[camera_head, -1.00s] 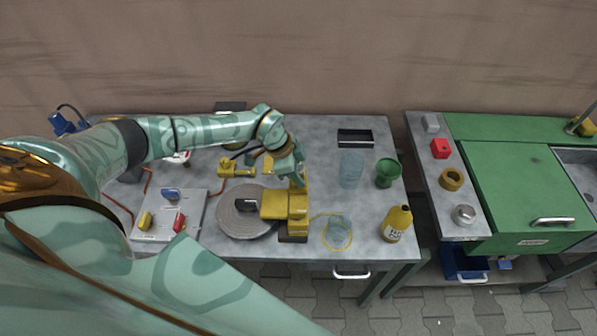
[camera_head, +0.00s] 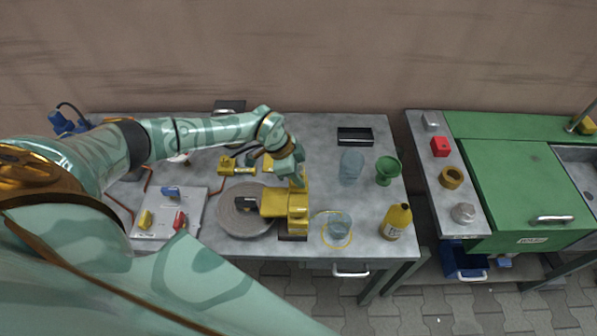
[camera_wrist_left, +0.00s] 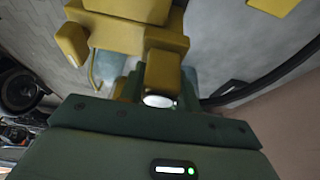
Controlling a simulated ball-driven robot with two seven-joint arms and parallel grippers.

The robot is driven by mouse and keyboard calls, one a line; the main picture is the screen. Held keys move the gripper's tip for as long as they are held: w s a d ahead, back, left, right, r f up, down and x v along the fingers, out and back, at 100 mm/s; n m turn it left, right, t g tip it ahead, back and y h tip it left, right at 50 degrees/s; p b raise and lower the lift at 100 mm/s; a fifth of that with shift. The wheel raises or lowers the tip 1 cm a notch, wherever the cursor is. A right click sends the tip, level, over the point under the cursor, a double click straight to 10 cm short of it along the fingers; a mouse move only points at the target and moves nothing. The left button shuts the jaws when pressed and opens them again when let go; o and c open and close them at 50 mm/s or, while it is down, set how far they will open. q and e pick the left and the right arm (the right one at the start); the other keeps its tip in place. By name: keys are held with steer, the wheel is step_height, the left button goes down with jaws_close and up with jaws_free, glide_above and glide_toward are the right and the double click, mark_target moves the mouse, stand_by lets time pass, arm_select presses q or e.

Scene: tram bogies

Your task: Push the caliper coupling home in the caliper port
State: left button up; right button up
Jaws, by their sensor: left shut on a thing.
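The yellow brake caliper (camera_head: 298,206) sits over the right edge of a grey disc (camera_head: 232,222) on the bench. My left gripper (camera_head: 298,180) is at the caliper's far end, pointing down at it. In the left wrist view the gripper (camera_wrist_left: 158,88) is shut on a small yellow piece with a round silvery end (camera_wrist_left: 160,101), apparently the caliper coupling. The yellow caliper (camera_wrist_left: 125,35) lies just beyond it. The caliper port is hidden, and I cannot tell how deep the coupling sits. My right gripper is out of view.
A clear blue glass (camera_head: 351,166), a green cup (camera_head: 388,170) and a yellow bottle (camera_head: 397,222) stand right of the caliper. A black tray (camera_head: 355,136) lies behind them. In the left wrist view a dark hose (camera_wrist_left: 270,78) curves at the right.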

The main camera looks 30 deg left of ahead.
arm_select(q)
steer(key=shift+f, duration=0.1)
steer(key=o, duration=1)
steer(key=p+v, duration=0.2)
steer(key=v, duration=1.4)
steer(key=shift+s+a, duration=0.1)
steer(key=shift+s, duration=0.05)
